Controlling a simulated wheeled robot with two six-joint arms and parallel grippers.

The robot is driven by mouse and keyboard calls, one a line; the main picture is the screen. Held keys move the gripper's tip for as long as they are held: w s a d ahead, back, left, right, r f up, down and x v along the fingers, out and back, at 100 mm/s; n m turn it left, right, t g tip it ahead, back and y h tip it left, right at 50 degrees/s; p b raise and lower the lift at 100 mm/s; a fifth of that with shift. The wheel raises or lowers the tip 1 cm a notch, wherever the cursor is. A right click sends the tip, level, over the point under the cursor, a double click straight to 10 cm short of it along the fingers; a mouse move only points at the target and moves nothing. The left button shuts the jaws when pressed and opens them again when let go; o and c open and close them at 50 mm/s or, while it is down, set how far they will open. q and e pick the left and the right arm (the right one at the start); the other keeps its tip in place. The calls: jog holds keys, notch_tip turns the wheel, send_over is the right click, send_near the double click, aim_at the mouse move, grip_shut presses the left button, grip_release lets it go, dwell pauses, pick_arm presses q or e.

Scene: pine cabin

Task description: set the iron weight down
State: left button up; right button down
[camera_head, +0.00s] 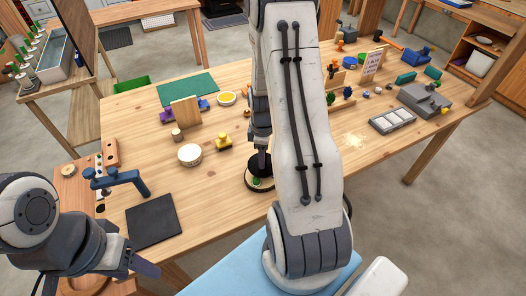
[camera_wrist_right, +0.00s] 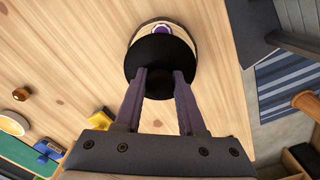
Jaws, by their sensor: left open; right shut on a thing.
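The iron weight (camera_wrist_right: 160,50) is a dark, round, black piece between the fingers of my right gripper (camera_wrist_right: 163,82) in the wrist view. In the head view my right gripper (camera_head: 259,148) points down over the table, with the dark weight (camera_head: 260,164) at its tip. A round, pale-rimmed thing (camera_wrist_right: 178,27) with a purple spot shows just beyond the weight. I cannot tell whether the weight touches it. My right arm hides part of this area in the head view. My left gripper (camera_head: 140,270) is open and empty at the lower left, near the table's front edge.
The wooden table (camera_head: 225,215) has bare wood in front of the weight. A black mat (camera_head: 153,220) and a blue clamp (camera_head: 122,182) lie at the left. A grey tray (camera_head: 392,120) lies right.

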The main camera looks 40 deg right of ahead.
jog(key=shift+w+f+b, duration=0.1)
jog(key=shift+f+b, duration=0.35)
jog(key=shift+f, duration=0.1)
jog(key=c, duration=0.5)
grip_release()
notch_tip(320, 180, up, 13)
jog(key=s+a+r, duration=0.2)
jog(key=a, duration=0.9)
jog(key=s+a+r, duration=0.2)
jog(key=a+r, duration=0.1)
jog(key=a, duration=0.7)
jog(key=s+a+r+m+y, duration=0.1)
jog(key=s+a, duration=0.8)
jog(key=s, duration=0.3)
jog(key=shift+s+a, duration=0.3)
jog(key=shift+a, duration=0.1)
